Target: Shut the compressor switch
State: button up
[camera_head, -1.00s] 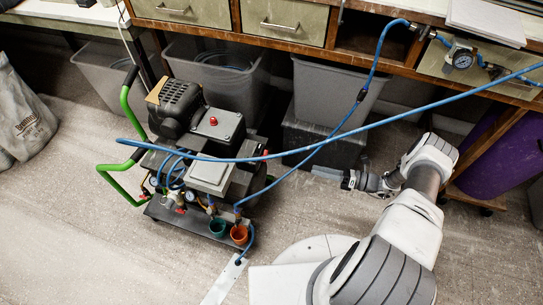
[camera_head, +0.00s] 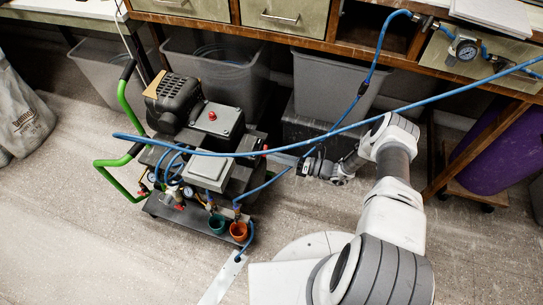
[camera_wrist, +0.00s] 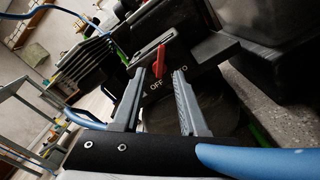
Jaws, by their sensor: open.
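The compressor (camera_head: 190,125) is a dark wheeled unit with green handles at the left of the head view. In the wrist view its switch (camera_wrist: 161,59) is a small red lever on a dark panel (camera_wrist: 205,50) marked OFF, with a second label partly hidden by a finger. My gripper (camera_wrist: 160,75) is open and empty, its two grey fingers pointing at the panel. The red lever shows just beyond and between the fingertips. I cannot tell whether they touch. In the head view my gripper (camera_head: 277,158) reaches the compressor's right side, partly behind a blue hose.
A blue hose (camera_head: 330,133) stretches across the front of my gripper and over the compressor. Grey bins (camera_head: 330,90) stand under the workbench (camera_head: 300,38) behind. A box with a red button (camera_head: 212,115) sits on the compressor. Floor in front is clear.

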jog(key=shift+x, duration=0.9)
grip_shut()
